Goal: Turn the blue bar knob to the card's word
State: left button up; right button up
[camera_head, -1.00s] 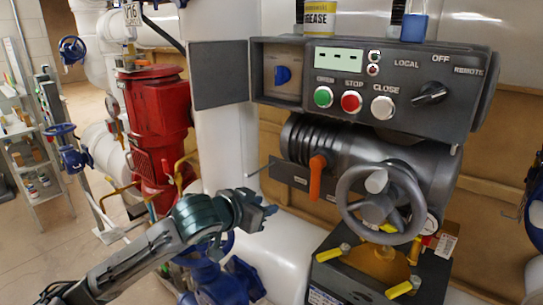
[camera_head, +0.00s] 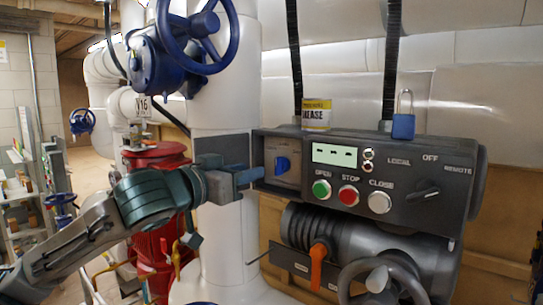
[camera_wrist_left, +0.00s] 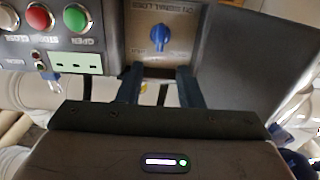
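The blue bar knob (camera_head: 282,166) sits on a beige plate in the open compartment at the left end of the grey control box (camera_head: 400,160). In the left wrist view the knob (camera_wrist_left: 159,38) shows upside down, its bar roughly along the picture's vertical, with lettering above it too small to read fully. My left gripper (camera_head: 256,176) is just left of and in front of the compartment. In the left wrist view its two fingers (camera_wrist_left: 160,84) are apart with nothing between them, pointing toward the knob and not touching it. I cannot make out the card. My right gripper is out of view.
The compartment's grey door (camera_head: 215,160) hangs open at the left, behind my left gripper. Green, red and white buttons (camera_head: 349,195) and a black selector (camera_head: 423,193) are right of the knob. An orange lever (camera_head: 318,262) is below, a blue handwheel (camera_head: 195,30) above.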

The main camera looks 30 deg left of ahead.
aim_at(276, 163)
pick_arm(q)
jog(key=w+p, duration=0.3)
jog(key=w, duration=0.1)
jog(key=w+p, duration=0.2)
jog(key=shift+w+d+r+p, duration=0.15)
jog(key=shift+w+d+p, duration=0.15)
jog(key=shift+w, duration=0.05)
jog(key=shift+w+f+p, duration=0.2)
jog(key=shift+w+p, duration=0.25)
jog(key=shift+w, duration=0.45)
grip_shut()
